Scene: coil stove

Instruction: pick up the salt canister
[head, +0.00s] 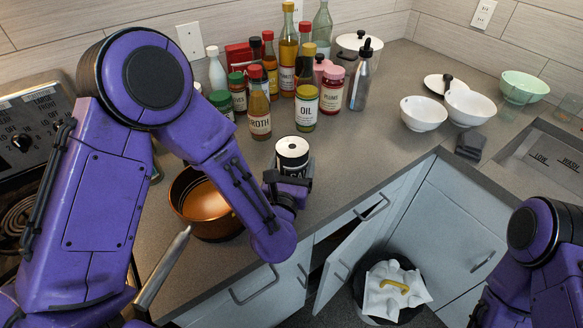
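A short cylinder with a white top and a dark side (292,148) stands on the counter in the middle of the head view, and appears to be the salt canister; I cannot read its label. My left gripper (290,180) is right at its near side, with finger parts beside the canister's lower half. The wrist and fingers hide the lower part, so I cannot tell whether the fingers are closed on it or only around it. My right arm shows at the lower right edge; its gripper is out of view.
A copper pot (206,205) stands left of the gripper, under my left arm. Several bottles and jars, including an oil jar (306,106) and a broth bottle (259,115), crowd behind the canister. White bowls (423,114) stand right. A cabinet door (345,262) hangs open below, near a bin (362,290).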

